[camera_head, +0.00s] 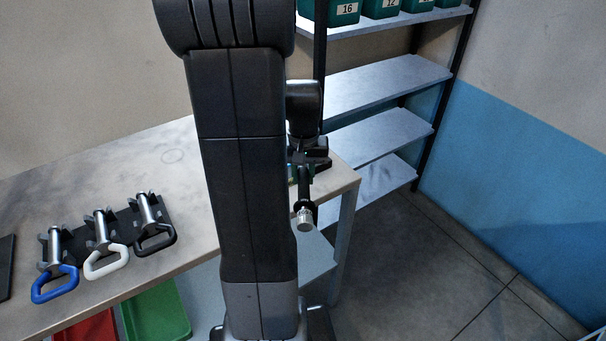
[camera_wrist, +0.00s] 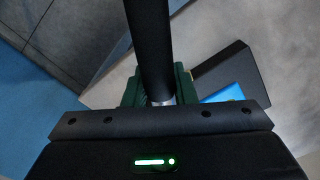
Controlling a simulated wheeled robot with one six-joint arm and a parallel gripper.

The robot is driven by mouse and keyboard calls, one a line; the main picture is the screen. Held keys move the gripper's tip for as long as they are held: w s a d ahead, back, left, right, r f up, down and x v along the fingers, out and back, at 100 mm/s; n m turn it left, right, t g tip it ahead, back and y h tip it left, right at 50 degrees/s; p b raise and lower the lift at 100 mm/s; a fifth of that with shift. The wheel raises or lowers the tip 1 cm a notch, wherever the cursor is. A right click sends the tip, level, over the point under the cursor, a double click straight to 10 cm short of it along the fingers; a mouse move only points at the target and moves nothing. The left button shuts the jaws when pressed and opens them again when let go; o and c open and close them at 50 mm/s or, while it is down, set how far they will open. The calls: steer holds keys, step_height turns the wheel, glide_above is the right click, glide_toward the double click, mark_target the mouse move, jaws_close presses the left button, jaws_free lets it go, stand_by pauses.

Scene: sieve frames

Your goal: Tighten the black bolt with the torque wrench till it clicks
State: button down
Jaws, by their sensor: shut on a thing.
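In the wrist view, the black rod (camera_wrist: 150,45) runs up between the dark green fingers (camera_wrist: 158,90). I cannot tell whether the black one is the black bolt. My gripper is well right of them.
The table (camera_head: 150,165) has bare room behind the rack. A red bin (camera_head: 88,328) and a green bin (camera_head: 158,312) are below its front edge. A shelf unit (camera_head: 385,85) with numbered green bins (camera_head: 343,12) stands behind right. Floor (camera_head: 430,270) is clear at right.

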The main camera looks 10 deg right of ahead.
steer(key=shift+r+p, duration=1.5)
steer(key=shift+r, duration=0.55)
